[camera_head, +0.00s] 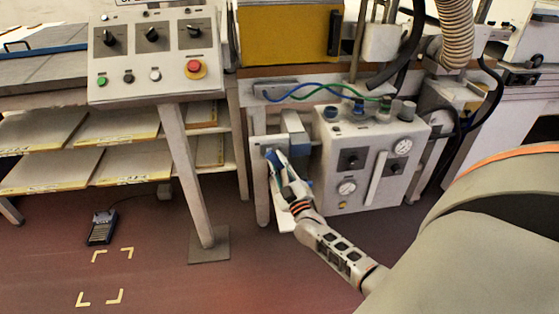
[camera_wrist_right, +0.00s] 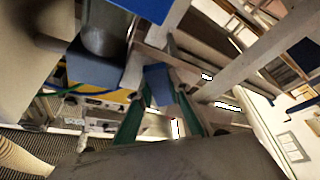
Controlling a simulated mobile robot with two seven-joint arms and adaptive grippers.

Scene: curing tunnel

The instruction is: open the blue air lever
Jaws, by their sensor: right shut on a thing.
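The blue air lever (camera_head: 271,155) is on a light grey valve block (camera_head: 292,127) at the left of a pneumatic cabinet. My right gripper (camera_head: 276,160) has reached in from the lower right and is at the lever, covering part of it. In the right wrist view the blue lever (camera_wrist_right: 158,86) lies between the two greenish fingers of my right gripper (camera_wrist_right: 160,105), which is shut on it. How the lever joins the valve is hidden. My left gripper is not in view.
The grey cabinet (camera_head: 352,183) with gauges and knobs stands just right of the lever. Above it run blue and green hoses (camera_head: 320,93). A control panel (camera_head: 152,78) with a red stop button stands on a post (camera_head: 188,165) to the left. A foot pedal (camera_head: 103,228) is on the floor.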

